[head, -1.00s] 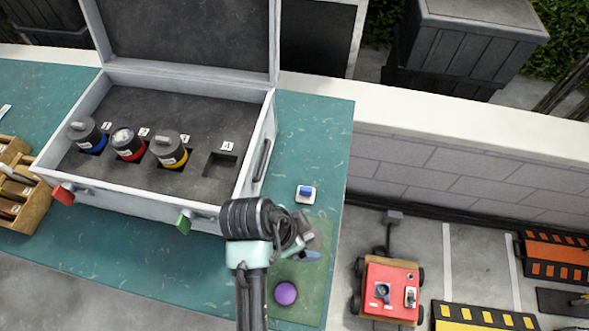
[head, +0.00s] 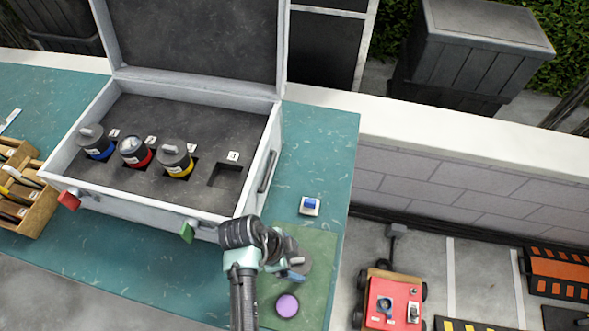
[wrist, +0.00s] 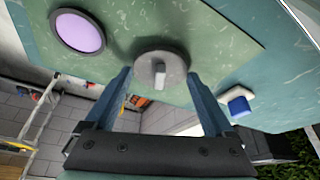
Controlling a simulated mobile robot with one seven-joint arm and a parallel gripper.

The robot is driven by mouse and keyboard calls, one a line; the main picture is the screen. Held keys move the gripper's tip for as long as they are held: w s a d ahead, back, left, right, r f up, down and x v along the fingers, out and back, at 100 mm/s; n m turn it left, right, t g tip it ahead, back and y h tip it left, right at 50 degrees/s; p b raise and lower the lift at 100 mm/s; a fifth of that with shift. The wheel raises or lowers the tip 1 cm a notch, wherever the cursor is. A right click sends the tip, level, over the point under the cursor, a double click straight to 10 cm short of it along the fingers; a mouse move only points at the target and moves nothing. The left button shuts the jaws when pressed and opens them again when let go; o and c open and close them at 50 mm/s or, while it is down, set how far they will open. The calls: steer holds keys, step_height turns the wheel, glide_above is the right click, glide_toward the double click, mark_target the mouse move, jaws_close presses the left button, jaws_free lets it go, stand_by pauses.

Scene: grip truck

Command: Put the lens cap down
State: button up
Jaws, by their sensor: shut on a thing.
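The lens cap (wrist: 170,66) is a grey round disc with a raised grip bar. A round purple lens face with a dark rim (head: 287,305) is on the mat, apart from the cap.
An open grey case (head: 150,208) stands left, holding blue, red and yellow banded lenses and one empty square slot (head: 226,176). A small white block with a blue top (head: 310,205) sits behind the mat. A wooden tool tray (head: 45,212) is far left. The table ends right of the mat.

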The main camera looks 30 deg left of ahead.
steer(key=shift+f, duration=0.25)
steer(key=o, duration=1)
steer(key=shift+r, duration=0.25)
steer(key=v, duration=1.1)
steer(key=shift+a+r, duration=0.25)
steer(key=shift+r, duration=0.1)
